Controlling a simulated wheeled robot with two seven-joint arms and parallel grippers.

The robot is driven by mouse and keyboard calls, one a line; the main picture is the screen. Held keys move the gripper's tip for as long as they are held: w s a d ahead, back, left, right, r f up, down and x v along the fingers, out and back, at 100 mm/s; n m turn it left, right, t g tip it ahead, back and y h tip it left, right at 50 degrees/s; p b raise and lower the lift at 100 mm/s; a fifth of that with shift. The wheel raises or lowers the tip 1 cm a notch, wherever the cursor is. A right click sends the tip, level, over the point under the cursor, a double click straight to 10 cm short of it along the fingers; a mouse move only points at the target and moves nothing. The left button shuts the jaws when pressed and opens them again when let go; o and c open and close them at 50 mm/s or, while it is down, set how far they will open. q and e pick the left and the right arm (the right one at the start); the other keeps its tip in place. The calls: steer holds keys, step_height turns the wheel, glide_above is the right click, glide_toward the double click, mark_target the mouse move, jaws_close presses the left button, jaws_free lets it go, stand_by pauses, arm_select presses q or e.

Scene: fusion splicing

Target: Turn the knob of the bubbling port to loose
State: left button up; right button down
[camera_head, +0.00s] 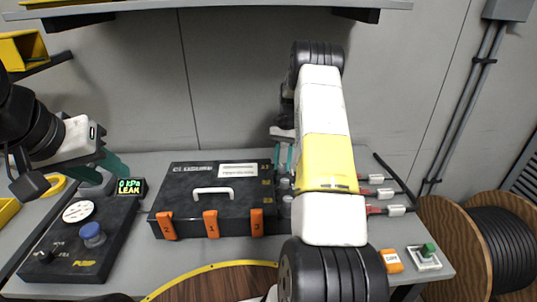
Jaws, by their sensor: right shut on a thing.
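My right gripper (283,160) points down at the back right end of the black case (185,190), mostly behind my white and yellow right arm. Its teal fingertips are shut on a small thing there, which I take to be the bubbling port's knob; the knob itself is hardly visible. Small grey cylindrical fittings (285,184) stand in front of it along the case's right end. My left gripper (113,166) hangs at the left, close to the lit display (131,187) that reads 0 kPa LEAK. I cannot tell how far its fingers are apart.
The pump panel (80,240) has a gauge (78,212) and a blue knob (92,234). Orange latches (211,224) line the case's front. Cables with white tags (385,192), an orange CAP piece (391,261) and a green button (428,250) lie at right. A shelf (220,6) hangs above.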

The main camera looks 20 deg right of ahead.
steer(key=n+h, duration=0.1)
steer(key=n, duration=0.2)
steer(key=n+h, duration=0.1)
steer(key=n, duration=0.2)
steer(key=shift+w+a+g+h, duration=0.1)
steer(key=shift+a+g+h, duration=0.05)
steer(key=shift+g+h, duration=0.15)
steer(key=n+h, duration=0.1)
steer(key=n, duration=0.2)
steer(key=n+h, duration=0.1)
steer(key=n, duration=0.2)
steer(key=shift+a+n, duration=0.15)
steer(key=shift+n, duration=0.15)
steer(key=c, duration=1.4)
jaws_free()
steer(key=v, duration=0.8)
steer(key=shift+s+a, duration=0.1)
steer(key=shift+s, duration=0.15)
